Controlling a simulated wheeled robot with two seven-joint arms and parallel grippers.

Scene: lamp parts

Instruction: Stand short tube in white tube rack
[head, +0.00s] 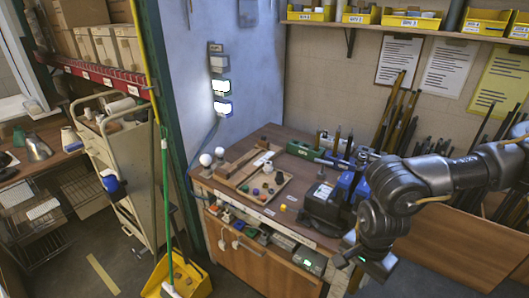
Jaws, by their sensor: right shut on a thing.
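My right arm comes in from the right, and its gripper (348,260) hangs low in front of the bench's right front corner, clear of the bench top. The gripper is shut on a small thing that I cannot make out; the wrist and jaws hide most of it. I cannot pick out the short tube with certainty. I cannot identify a white tube rack on the bench (300,222); my right arm hides part of the bench's right side. My left gripper is not in view.
A wooden tray (243,187) with small coloured parts lies on the bench beside white bulbs (206,159). A black device (327,203) stands near the right front. Bench top between tray and device is mostly free.

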